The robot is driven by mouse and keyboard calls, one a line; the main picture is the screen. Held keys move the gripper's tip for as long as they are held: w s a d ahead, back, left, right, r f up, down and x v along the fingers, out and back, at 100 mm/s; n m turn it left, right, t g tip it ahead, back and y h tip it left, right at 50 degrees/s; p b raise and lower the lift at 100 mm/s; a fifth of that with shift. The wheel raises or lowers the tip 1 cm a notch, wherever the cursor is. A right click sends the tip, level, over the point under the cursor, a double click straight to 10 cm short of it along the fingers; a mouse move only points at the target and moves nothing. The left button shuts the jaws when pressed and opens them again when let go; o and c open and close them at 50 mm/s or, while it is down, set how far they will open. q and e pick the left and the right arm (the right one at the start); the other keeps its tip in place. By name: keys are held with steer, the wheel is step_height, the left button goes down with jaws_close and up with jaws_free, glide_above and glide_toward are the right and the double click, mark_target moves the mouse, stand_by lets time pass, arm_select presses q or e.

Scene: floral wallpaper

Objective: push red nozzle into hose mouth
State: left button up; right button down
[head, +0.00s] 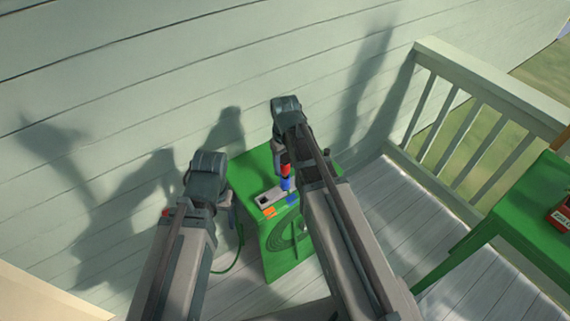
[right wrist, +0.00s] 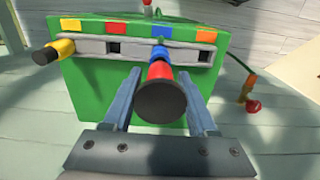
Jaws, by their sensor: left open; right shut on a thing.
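A red nozzle (right wrist: 160,71) with a black round end and a blue far end is between the fingers of my right gripper (right wrist: 161,100), which is shut on it. In the head view the nozzle (head: 285,170) hangs just above the green stand. Its blue end points at the grey rack (right wrist: 130,47), near a blue label; I cannot tell whether it touches. My left gripper (head: 231,207) is open beside the stand, partly hidden by its own arm. A green hose (head: 238,256) runs down the stand's left side in the head view; I cannot make out its mouth.
The green stand (head: 285,262) carries the rack with square holes and coloured labels. A yellow black-ended piece (right wrist: 55,50) sticks out of the rack's left side in the wrist view. A green table (head: 520,215) stands right, near a white railing (head: 468,112). A wall is behind.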

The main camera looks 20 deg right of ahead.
steer(key=shift+f+b, duration=1)
steer(key=shift+f, duration=0.05)
steer(key=shift+c, duration=0.6)
jaws_free()
steer(key=shift+r, duration=0.1)
step_height(320, 180, up, 14)
steer(key=p, duration=1.4)
steer(key=shift+f, duration=0.35)
step_height(320, 180, down, 13)
steer(key=b, duration=1.3)
steer(key=shift+s+r, duration=0.1)
steer(key=shift+r, duration=0.05)
